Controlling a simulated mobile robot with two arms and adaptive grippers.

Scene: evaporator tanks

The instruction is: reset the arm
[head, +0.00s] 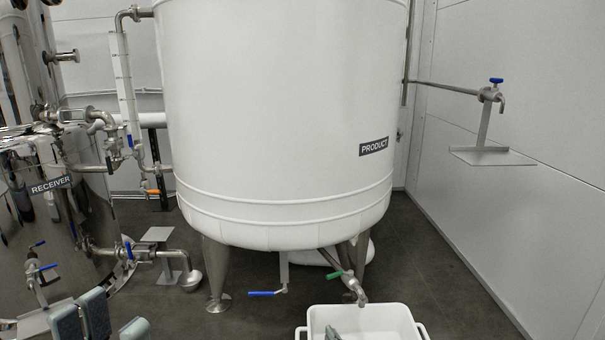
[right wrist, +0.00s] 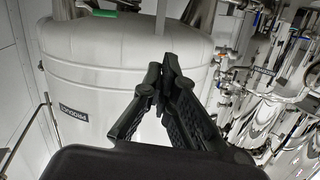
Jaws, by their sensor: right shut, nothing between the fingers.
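My left gripper (head: 108,322) shows at the bottom left of the head view, with grey finger pads standing apart and nothing visible between them. Its lower part is cut off by the frame edge. My right gripper (head: 333,334) shows only as a small grey tip at the bottom edge of the head view, in front of the white tub (head: 395,318). In the right wrist view, the black fingers of the right gripper (right wrist: 162,78) come together at their tips and hold nothing. The white product tank (right wrist: 75,70) is behind them in that view.
The product tank (head: 280,110) stands on metal legs, with a blue-handled valve (head: 265,293) and a green-handled valve (head: 332,275) below. The shiny receiver tank (head: 40,215) with pipework is at the left. Grey floor (head: 430,260) is clear at the right, before the wall.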

